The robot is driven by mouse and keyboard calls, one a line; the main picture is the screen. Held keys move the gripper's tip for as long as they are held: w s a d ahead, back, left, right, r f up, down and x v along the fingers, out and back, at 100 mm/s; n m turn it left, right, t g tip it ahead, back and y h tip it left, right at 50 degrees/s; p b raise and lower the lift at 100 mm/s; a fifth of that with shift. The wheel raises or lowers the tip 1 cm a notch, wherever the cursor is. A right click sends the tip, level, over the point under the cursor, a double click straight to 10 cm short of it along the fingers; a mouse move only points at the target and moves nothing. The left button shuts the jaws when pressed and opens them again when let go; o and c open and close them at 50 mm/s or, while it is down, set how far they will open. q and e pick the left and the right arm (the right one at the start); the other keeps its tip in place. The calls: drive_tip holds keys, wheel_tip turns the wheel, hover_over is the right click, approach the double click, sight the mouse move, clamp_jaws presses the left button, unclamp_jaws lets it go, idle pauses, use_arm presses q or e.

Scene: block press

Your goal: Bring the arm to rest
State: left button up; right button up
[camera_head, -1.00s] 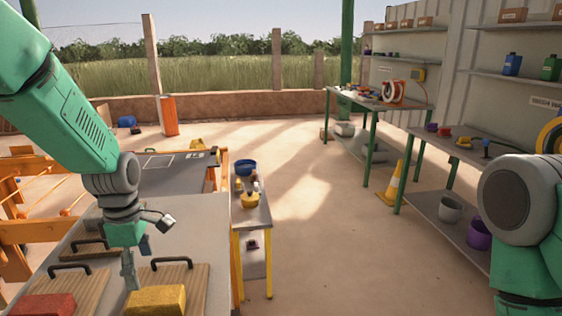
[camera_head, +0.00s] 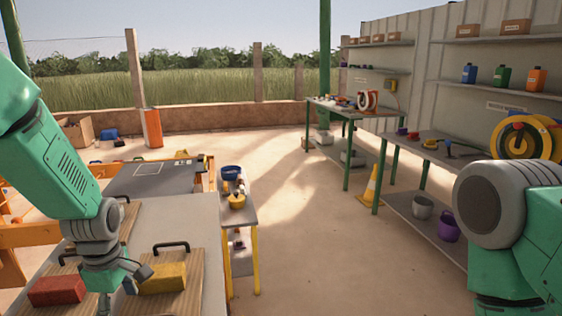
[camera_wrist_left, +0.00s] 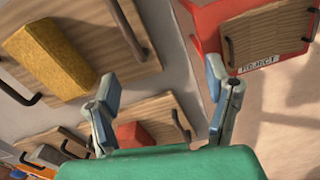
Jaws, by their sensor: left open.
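My left gripper (camera_head: 118,287) hangs over the grey bench (camera_head: 200,225) at the lower left, its lower end near the picture edge. In the left wrist view its two fingers (camera_wrist_left: 162,82) are apart with nothing between them. A yellow block (camera_head: 163,277) lies on a wooden board with a black handle, right of the gripper; it also shows in the left wrist view (camera_wrist_left: 48,60). A red block (camera_head: 58,290) lies on another board to the left; it shows below the fingers in the left wrist view (camera_wrist_left: 135,134). My right arm is at the right edge, its gripper out of view.
In the left wrist view a red container marked REJECT (camera_wrist_left: 205,28) has a handled wooden board at it. A narrow side table (camera_head: 237,214) with small items stands right of the bench. A traffic cone (camera_head: 370,187) stands by the shelving. The middle floor is clear.

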use_arm(q)
drive_tip(key=s+f, duration=0.1)
drive_tip(key=f+m, duration=0.1)
drive_tip(key=f, duration=0.1)
drive_tip(key=s+f+m, duration=0.1)
drive_tip(key=shift+s+d+f, duration=0.1)
drive_tip(key=shift+s+f, duration=0.2)
drive_tip(key=shift+f, duration=0.05)
drive_tip(key=s+d+f+m+b, duration=0.1)
drive_tip(key=s+d+f+m, duration=0.1)
drive_tip(key=s+f+m, duration=0.6)
drive_tip(key=s+d+f+m+b, duration=0.1)
drive_tip(key=s+f+m+b, duration=0.1)
drive_tip(key=s+f+m, duration=0.7)
drive_tip(key=s+f, duration=0.1)
drive_tip(key=s, duration=0.7)
drive_tip(key=shift+s+d+t+b, duration=0.2)
drive_tip(key=shift+d+t+b, duration=0.1)
drive_tip(key=shift+d, duration=0.1)
drive_tip(key=shift+r, duration=0.1)
